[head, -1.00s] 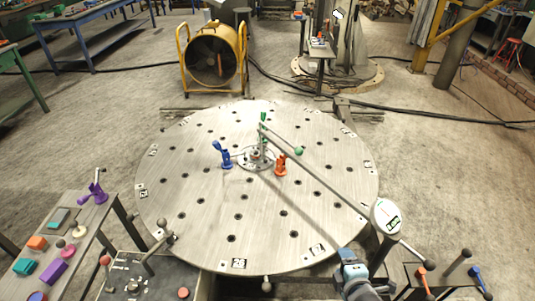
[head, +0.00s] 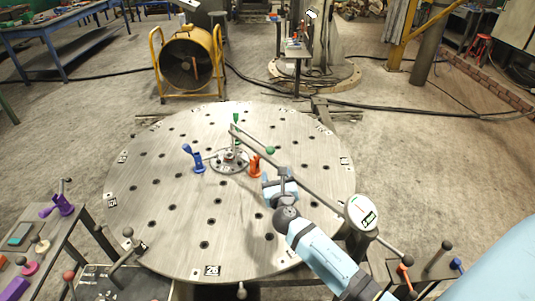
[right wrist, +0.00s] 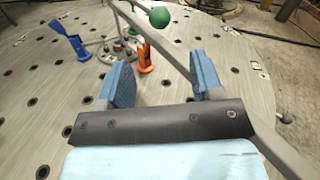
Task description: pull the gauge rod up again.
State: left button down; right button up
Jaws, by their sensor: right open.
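What looks like the gauge rod is a thin upright rod with a green top (head: 236,118) at the boom's far tip, above the hub (head: 231,160) of the round table. A green ball (head: 270,150) sits beside the boom (head: 310,180); this ball also shows in the right wrist view (right wrist: 160,18). My right gripper (head: 280,181) is open and empty over the table, near the boom and short of the ball. In the right wrist view its fingers (right wrist: 163,72) stand wide apart, with the boom passing behind the right finger. My left gripper is not in view.
A blue clamp (head: 194,160) and an orange clamp (head: 255,166) stand by the hub. A white dial (head: 361,212) sits at the boom's near end. The perforated round table (head: 150,225) is otherwise clear. A yellow fan (head: 188,60) stands behind it.

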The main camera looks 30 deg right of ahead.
aim_at(271, 153)
jog(key=x, duration=1.1)
jog(key=shift+s, duration=0.1)
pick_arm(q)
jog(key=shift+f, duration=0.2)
